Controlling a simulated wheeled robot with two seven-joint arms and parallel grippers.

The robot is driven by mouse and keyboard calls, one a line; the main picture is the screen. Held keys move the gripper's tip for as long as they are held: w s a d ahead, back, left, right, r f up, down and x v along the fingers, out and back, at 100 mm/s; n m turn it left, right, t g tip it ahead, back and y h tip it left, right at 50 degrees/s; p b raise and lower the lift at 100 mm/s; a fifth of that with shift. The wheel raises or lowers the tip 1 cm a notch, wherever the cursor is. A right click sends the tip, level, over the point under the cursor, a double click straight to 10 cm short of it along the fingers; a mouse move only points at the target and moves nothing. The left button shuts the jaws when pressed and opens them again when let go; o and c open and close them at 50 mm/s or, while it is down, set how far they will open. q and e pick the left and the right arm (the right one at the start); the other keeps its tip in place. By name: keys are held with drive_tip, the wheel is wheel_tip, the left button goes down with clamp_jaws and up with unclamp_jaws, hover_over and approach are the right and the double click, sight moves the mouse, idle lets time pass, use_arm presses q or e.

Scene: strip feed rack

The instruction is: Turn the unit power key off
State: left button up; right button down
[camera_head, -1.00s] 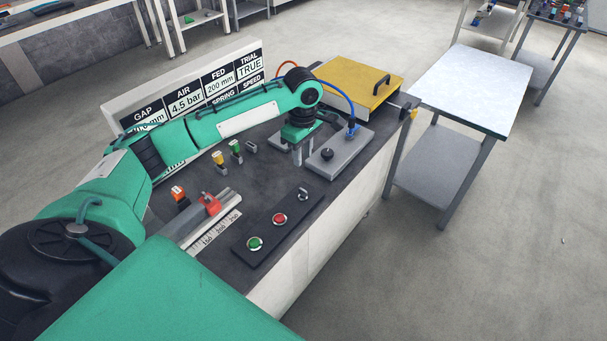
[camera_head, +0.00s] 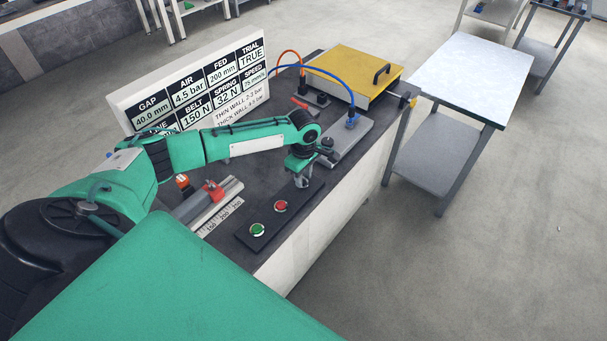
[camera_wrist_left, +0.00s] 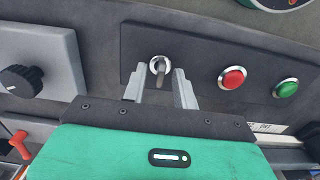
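The power key (camera_wrist_left: 160,74) is a small grey key in a round silver switch, on a dark panel (camera_wrist_left: 203,48) in the left wrist view. Its grip points down the picture, toward my gripper. My left gripper (camera_wrist_left: 160,80) is open, with one grey finger on either side of the key and gaps between. In the head view my left gripper (camera_head: 302,181) points down over the far end of the dark panel (camera_head: 246,241) and hides the key. My right gripper is not in view.
A red button (camera_head: 281,206) and a green button (camera_head: 257,230) sit on the same panel. A grey plate with a black knob (camera_wrist_left: 20,80) is close on the other side. A yellow-lidded box (camera_head: 350,68) stands at the back of the bench.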

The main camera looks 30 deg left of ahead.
use_arm(q)
clamp_jaws()
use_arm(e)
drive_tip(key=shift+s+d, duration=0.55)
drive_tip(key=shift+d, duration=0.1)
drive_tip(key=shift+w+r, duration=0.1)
